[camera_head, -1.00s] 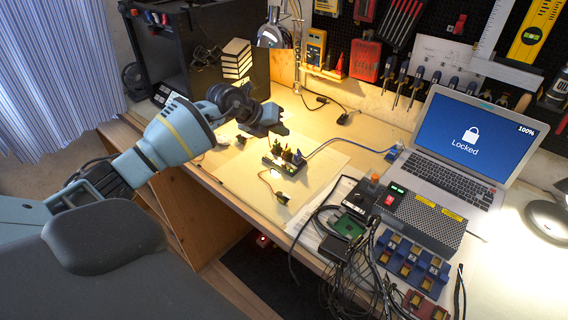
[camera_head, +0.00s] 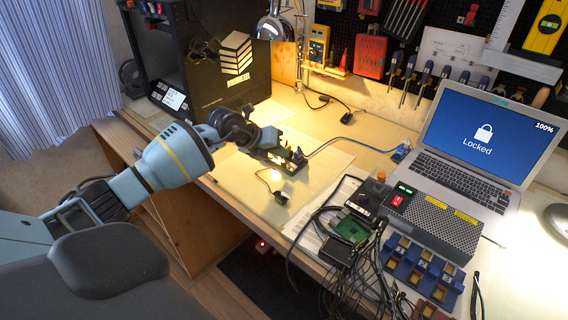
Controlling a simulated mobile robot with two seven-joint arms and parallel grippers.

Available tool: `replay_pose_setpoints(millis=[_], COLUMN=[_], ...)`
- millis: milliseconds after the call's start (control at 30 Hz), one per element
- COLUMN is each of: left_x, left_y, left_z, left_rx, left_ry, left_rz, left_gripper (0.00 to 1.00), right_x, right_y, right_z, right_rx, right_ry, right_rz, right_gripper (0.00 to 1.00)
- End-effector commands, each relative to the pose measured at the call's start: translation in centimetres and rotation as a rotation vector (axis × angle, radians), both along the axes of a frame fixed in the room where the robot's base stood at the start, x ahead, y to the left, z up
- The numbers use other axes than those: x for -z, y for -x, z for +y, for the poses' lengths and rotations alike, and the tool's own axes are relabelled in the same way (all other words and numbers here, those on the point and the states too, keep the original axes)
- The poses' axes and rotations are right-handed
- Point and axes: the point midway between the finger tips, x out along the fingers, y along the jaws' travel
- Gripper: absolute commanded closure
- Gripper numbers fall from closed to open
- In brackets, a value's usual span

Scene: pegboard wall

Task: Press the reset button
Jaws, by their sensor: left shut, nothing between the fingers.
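My left gripper (camera_head: 272,145) is shut and empty. It reaches in from the left over the lit mat, and its tip overlaps the small dark circuit board (camera_head: 291,164) in the picture. The board has small coloured parts and a blue cable, and its left part is hidden behind the gripper. I cannot tell whether the gripper touches the board. No button labelled reset can be made out. My right gripper is not in view.
A dark box (camera_head: 232,75) stands behind my arm. The mat's right part (camera_head: 325,165) is clear.

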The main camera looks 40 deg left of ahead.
Motion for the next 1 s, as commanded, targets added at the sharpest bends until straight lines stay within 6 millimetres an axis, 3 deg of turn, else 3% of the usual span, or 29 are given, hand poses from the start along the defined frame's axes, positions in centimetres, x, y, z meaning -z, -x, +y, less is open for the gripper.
replay_pose_setpoints(millis=[1000], left_x=[-0.03], left_y=[0.01], left_z=[-0.02], left_rx=[0.001], left_ry=[0.0], left_rz=[0.001], left_gripper=[1.0], right_x=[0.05], right_y=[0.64], right_z=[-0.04], right_rx=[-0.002], right_ry=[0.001], right_rz=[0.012], right_gripper=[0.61])
